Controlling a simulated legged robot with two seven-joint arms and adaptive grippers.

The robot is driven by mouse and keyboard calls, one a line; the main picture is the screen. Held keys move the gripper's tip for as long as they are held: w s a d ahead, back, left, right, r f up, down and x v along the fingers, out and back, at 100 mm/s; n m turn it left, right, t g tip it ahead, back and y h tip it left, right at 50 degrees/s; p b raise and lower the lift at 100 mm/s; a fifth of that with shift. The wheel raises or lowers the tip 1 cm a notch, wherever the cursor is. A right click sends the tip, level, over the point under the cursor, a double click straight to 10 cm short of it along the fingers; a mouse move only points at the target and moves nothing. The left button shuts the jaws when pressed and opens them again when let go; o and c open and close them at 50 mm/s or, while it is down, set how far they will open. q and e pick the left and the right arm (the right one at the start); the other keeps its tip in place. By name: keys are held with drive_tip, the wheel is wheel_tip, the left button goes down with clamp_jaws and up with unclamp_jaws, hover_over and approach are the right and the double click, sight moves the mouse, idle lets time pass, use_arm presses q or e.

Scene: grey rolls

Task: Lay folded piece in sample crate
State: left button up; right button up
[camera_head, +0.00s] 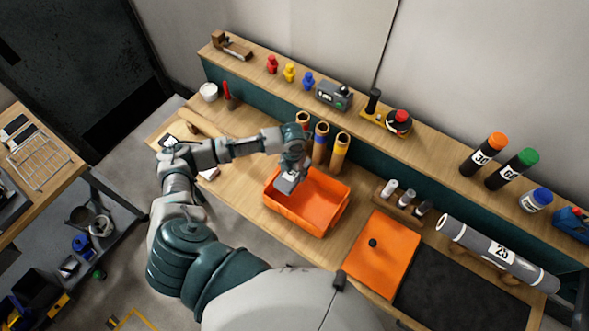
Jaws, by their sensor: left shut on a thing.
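The sample crate, an open orange bin (324,205), stands on the wooden bench in the middle of the view. My left gripper (297,170) reaches over the crate's left back part, pointing down. It is shut on a small grey piece (286,184), which looks like the folded piece. The piece shows within the crate's outline; I cannot tell whether it touches the crate's floor. The fingertips are small and partly hidden by the hand. My right gripper is not in view.
Several upright rolls (341,152) stand just behind the crate. An orange flat panel with a black knob (383,255) lies to its right. A long grey roll marked 25 (497,252) lies further right. A shelf with bottles runs along the back.

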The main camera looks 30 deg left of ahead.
use_arm(q)
drive_tip(key=shift+d+r, duration=0.1)
drive_tip(key=shift+d, duration=0.1)
drive_tip(key=shift+f, duration=0.5)
wheel_tip(320, 180, down, 8)
drive_tip(key=b, duration=0.3)
drive_tip(key=shift+r, duration=0.2)
drive_tip(key=o, duration=1.3)
drive_tip(key=shift+r, duration=0.1)
